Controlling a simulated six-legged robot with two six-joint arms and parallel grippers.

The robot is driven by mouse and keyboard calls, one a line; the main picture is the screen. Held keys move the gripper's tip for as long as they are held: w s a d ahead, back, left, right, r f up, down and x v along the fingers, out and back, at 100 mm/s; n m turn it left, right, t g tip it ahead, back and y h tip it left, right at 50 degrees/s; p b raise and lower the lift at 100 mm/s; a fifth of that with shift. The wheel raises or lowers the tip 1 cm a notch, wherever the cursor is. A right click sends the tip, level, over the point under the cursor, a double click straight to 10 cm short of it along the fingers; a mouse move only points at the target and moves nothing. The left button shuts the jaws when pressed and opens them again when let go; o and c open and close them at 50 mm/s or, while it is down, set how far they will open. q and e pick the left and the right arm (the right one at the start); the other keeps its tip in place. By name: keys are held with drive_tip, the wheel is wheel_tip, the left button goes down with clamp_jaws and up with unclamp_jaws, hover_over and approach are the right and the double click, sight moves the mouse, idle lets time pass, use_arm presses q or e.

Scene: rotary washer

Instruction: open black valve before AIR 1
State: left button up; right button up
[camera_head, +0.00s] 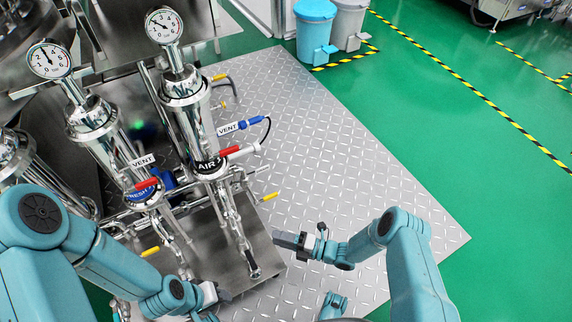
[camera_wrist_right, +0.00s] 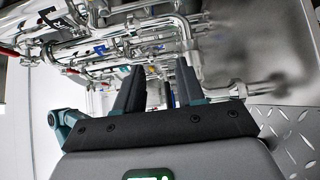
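The black AIR label (camera_head: 208,165) sits on the lower part of a steel filter housing (camera_head: 190,110). A red valve handle (camera_head: 230,151) is right beside the label. I cannot clearly pick out a black valve handle among the pipes. My right gripper (camera_head: 287,240) is at the right edge of the steel stand, below and right of the label, apart from the pipes. In the right wrist view its two dark fingers (camera_wrist_right: 158,88) stand apart with nothing held between them. My left gripper (camera_head: 218,294) is low in the head view, near the lower pipes; its fingers are hard to make out.
A second housing carries a blue FRESH label (camera_head: 141,194) and another red handle (camera_head: 147,183). A blue handle (camera_head: 250,123) and yellow handles (camera_head: 270,197) stick out from the pipes. Pipework (camera_wrist_right: 150,40) fills the right wrist view's background. The diamond-plate floor (camera_head: 340,170) on the right is clear.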

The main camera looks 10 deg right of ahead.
drive_tip(key=p+v, duration=0.1)
drive_tip(key=v, duration=0.9)
drive_tip(key=w+a+r+p, duration=0.2)
drive_tip(key=r+p, duration=0.4)
drive_tip(key=r, duration=0.4)
drive_tip(key=w+a+r+m+p, duration=0.1)
drive_tip(key=w+a+r+p, duration=0.1)
drive_tip(key=r+p, duration=0.4)
drive_tip(key=w+a+r+m+h+p, duration=0.1)
drive_tip(key=w+r+p, duration=0.3)
drive_tip(key=r, duration=1.1)
drive_tip(key=shift+a+r+p, duration=0.25)
drive_tip(key=shift+a+p, duration=0.6)
drive_tip(key=shift+p, duration=0.5)
drive_tip(key=shift+w, duration=0.15)
